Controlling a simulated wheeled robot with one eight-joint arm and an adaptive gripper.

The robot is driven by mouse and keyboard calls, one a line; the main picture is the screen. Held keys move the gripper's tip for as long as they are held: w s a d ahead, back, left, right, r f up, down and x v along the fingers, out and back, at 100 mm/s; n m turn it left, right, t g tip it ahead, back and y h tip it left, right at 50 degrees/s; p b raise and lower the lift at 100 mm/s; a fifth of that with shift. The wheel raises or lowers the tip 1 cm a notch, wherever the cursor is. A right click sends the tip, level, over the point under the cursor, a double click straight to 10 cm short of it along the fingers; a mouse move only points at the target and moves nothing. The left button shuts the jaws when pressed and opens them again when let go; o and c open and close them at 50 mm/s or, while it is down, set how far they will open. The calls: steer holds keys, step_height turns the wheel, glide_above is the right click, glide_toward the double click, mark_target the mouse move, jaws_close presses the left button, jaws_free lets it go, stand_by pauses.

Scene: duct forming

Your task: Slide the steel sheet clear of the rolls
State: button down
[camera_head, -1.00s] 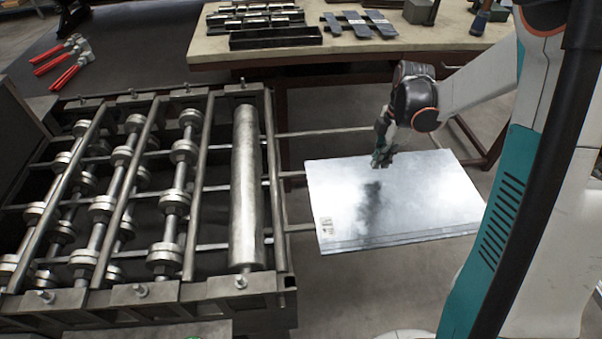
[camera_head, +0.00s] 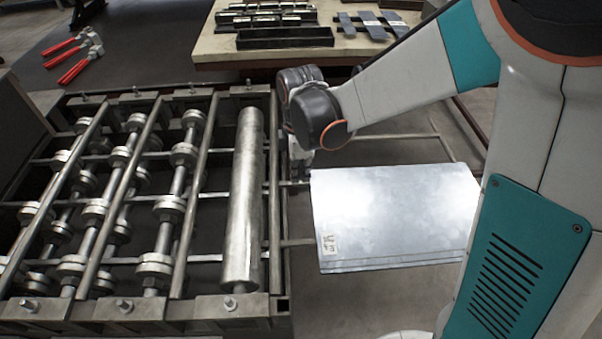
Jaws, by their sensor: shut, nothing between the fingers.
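The steel sheet (camera_head: 390,215) is a flat, shiny grey plate with a small label near its lower left corner. It lies on the outfeed rails to the right of the roll frame, with a gap between its left edge and the last roll. The rolls are a long smooth cylinder (camera_head: 243,200) and several shafts with collars (camera_head: 172,205) to its left. My gripper (camera_head: 299,168) is shut and empty, low beside the sheet's upper left corner, between the sheet and the roll frame. My wrist hides much of it, and I cannot tell whether it touches the sheet.
The roll frame (camera_head: 130,308) fills the left. Thin support rails (camera_head: 410,138) run out to the right. A bench (camera_head: 220,50) with dark bars and metal parts stands behind. Red-handled snips (camera_head: 75,60) lie on the dark surface at the back left.

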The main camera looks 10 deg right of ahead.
mark_target(314, 191)
step_height(314, 191, down, 7)
steer(key=b, duration=0.2)
steer(key=shift+f, duration=0.2)
steer(key=shift+d, duration=1.9)
